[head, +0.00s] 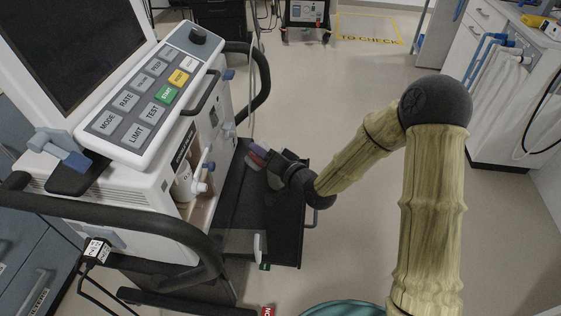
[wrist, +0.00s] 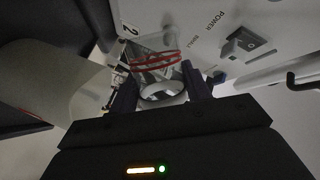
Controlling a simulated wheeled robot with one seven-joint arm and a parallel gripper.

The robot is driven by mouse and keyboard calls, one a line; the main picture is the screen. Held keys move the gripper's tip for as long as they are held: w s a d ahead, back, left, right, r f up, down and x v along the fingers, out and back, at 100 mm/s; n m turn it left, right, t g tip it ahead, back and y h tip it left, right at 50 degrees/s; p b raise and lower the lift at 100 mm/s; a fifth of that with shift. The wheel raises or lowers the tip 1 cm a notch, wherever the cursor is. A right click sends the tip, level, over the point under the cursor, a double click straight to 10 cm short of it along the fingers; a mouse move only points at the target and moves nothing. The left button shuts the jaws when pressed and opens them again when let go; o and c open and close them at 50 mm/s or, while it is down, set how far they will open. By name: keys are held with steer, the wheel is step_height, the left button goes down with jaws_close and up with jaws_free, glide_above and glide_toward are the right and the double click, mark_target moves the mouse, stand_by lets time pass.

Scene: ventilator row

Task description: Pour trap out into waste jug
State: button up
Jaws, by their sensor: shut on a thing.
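My gripper (head: 268,163) is beside the ventilator's right side, above the black pull-out shelf (head: 283,222). In the wrist view my gripper (wrist: 161,92) is shut on the trap (wrist: 160,62), a small clear cup with red bands and a pale round end. The trap lies between the two dark fingers, close to the ventilator's white panel. Whether it holds liquid cannot be told. A large pale curved shape (wrist: 60,85) at the left of the wrist view may be the waste jug; I cannot be sure. In the head view my gripper mostly hides the trap.
The ventilator (head: 150,165) with its button panel and black rail fills the left. The wrist view shows its power switch (wrist: 240,45). A white counter (head: 510,100) with blue hoses stands at right. The floor between is clear.

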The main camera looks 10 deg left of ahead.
steer(key=shift+s+a+f+n+b, duration=0.1)
steer(key=shift+f+n+b, duration=0.35)
steer(key=shift+n, duration=0.25)
steer(key=shift+s+a+f+n+h+b, duration=0.2)
steer(key=shift+n+h+b, duration=0.2)
steer(key=shift+n+b, duration=0.3)
steer(key=shift+s+a+f+n+b, duration=0.3)
steer(key=shift+s+a+n+b, duration=0.15)
steer(key=shift+a+n+b, duration=0.2)
step_height(320, 180, down, 4)
steer(key=s+a+n+t+h+b, duration=0.1)
steer(key=s+a+n+b, duration=0.15)
steer(key=b, duration=0.35)
steer(key=shift+s+a+r+n+h+p, duration=0.2)
steer(key=shift+r+n+p, duration=0.3)
steer(key=shift+r+p, duration=0.7)
steer(key=shift+w+a+r+n+h+p, duration=0.1)
steer(key=shift+r+n+h+p, duration=0.35)
steer(key=shift+r, duration=1.3)
